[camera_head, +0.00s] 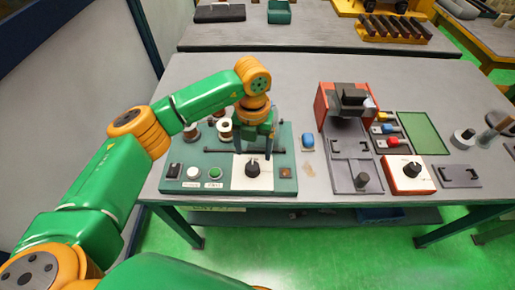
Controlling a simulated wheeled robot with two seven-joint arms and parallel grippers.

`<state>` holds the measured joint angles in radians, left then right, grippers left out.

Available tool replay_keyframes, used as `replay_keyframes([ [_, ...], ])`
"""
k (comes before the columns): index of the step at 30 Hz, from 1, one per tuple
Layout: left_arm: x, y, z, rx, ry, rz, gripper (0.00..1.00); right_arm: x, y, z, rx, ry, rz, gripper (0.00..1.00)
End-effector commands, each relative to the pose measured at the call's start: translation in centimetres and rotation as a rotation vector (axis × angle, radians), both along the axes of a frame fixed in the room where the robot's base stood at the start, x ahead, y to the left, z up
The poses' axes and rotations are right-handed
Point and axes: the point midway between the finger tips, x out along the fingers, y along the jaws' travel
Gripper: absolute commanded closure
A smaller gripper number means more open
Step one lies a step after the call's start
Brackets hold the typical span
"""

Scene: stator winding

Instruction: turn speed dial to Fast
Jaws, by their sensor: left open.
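The speed dial (252,168) is a black knob on a white plate (242,183), at the front of a green winding machine panel (285,160). I cannot read the dial's marks or tell its setting. My left gripper (255,152) points down just above and behind the dial, with its fingers apart. I cannot tell whether a finger touches the knob. The gripper hides part of the machine behind it. My right gripper is not in view.
Left of the dial are a black switch (174,170), a white button (194,172) and a green button (215,172). Spools (225,128) stand behind.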

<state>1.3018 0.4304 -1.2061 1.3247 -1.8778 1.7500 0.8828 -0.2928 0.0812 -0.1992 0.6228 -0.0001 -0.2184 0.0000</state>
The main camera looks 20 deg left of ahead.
Motion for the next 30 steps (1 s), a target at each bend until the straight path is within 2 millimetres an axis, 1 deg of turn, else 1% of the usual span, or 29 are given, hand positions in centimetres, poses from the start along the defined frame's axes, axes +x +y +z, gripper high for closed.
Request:
replay_keyframes([
  [1,-0.2,0.0,-0.7,0.000,0.007,-0.001,0.21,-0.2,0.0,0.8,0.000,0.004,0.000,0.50],
  [4,-0.2,0.0,-2.7,-0.002,0.006,-0.002,0.21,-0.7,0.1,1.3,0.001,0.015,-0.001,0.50],
  [7,-0.2,-0.1,-4.2,-0.003,0.005,-0.003,0.21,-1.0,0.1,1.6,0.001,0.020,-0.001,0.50],
  [10,-0.1,-0.1,-4.9,-0.004,0.002,-0.004,0.21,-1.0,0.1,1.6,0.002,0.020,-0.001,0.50],
  [16,-0.1,-0.1,-5.1,-0.006,0.001,-0.005,0.21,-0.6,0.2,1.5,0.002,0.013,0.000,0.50],
  [17,-0.1,-0.1,-5.1,-0.006,0.001,-0.005,0.29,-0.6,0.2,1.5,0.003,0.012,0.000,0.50],
  [18,-0.1,-0.1,-5.0,-0.006,0.001,-0.005,0.40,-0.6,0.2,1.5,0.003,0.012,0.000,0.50],
  [20,-0.1,-0.1,-5.0,-0.006,0.001,-0.005,0.56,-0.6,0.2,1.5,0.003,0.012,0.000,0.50],
  [21,-0.1,-0.1,-5.0,-0.006,0.001,-0.005,0.67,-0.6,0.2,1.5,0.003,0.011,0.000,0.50],
  [23,-0.1,-0.2,-5.0,-0.006,0.001,-0.005,0.83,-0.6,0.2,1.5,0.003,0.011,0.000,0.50],
  [24,-0.1,-0.2,-5.0,-0.006,0.001,-0.005,0.94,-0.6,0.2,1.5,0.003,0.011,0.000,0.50],
  [25,-0.1,-0.2,-5.0,-0.006,0.001,-0.005,1.00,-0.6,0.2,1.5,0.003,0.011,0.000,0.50],
  [30,-0.1,-0.2,-5.1,-0.006,0.001,-0.012,1.00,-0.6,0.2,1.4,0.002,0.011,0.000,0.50],
])
